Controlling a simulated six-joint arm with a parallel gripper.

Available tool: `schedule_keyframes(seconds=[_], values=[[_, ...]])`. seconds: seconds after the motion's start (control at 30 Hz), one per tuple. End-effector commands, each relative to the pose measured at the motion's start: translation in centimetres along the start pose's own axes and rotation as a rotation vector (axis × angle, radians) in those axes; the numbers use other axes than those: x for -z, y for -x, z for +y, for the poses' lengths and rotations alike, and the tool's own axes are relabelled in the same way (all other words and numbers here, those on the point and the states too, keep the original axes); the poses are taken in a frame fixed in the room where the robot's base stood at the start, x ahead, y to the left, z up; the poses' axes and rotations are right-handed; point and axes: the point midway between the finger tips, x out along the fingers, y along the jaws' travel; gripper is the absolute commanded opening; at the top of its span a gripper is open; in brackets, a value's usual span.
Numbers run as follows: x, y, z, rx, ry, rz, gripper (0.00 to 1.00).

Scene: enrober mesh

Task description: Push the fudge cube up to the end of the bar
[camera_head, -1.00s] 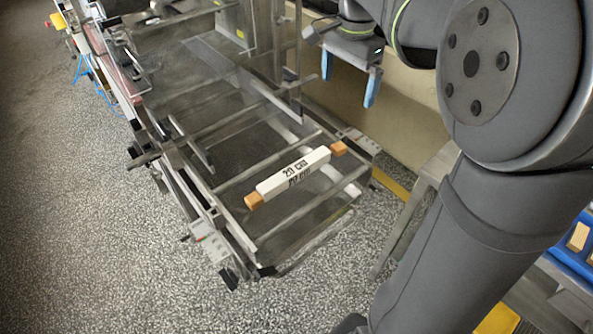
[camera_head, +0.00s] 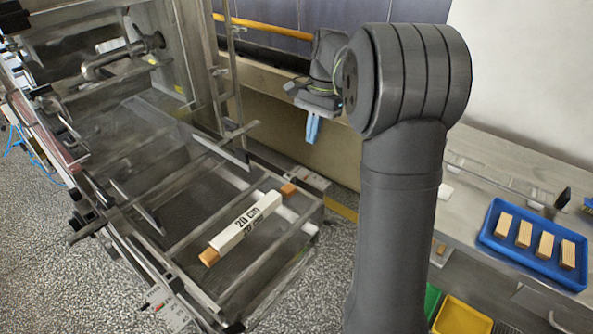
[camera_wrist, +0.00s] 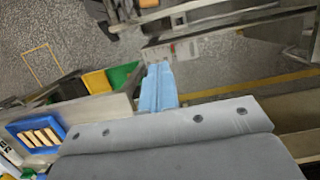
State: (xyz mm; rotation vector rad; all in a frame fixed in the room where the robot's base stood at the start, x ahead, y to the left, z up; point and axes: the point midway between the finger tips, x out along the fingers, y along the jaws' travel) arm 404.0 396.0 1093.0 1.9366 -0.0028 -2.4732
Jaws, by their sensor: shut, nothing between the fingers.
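The white bar (camera_head: 246,220), printed "20 cm", lies slantwise on the dark mesh belt (camera_head: 200,215) in the head view. One brown fudge cube (camera_head: 209,257) sits at its near left end and another (camera_head: 288,190) at its far right end. Both look against the bar or very close; I cannot tell whether a small gap remains. My gripper (camera_head: 312,128) has its blue fingers together and empty, pointing down, well above and beyond the far cube. The fingers also show in the wrist view (camera_wrist: 158,88); I cannot make out the bar or cubes there.
Metal crossbars and side rails frame the mesh, with an upright metal post (camera_head: 238,75) behind it. A blue tray (camera_head: 520,258) with several wafer-like bars stands on the steel bench at right. Yellow (camera_head: 458,318) and green bins (camera_head: 431,302) are below the bench.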

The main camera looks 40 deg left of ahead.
Motion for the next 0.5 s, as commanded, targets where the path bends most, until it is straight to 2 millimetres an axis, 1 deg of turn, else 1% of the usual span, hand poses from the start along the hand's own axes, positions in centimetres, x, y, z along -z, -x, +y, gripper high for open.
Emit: schedule_keyframes(seconds=[0.17, 0.27, 0.5], values=[[0.1, -1.6, 0.0, 0.000, 0.002, -0.007, 0.00], [0.1, -3.4, 0.0, -0.001, 0.001, -0.007, 0.00], [0.0, -8.7, 0.0, -0.002, 0.002, -0.007, 0.00]])
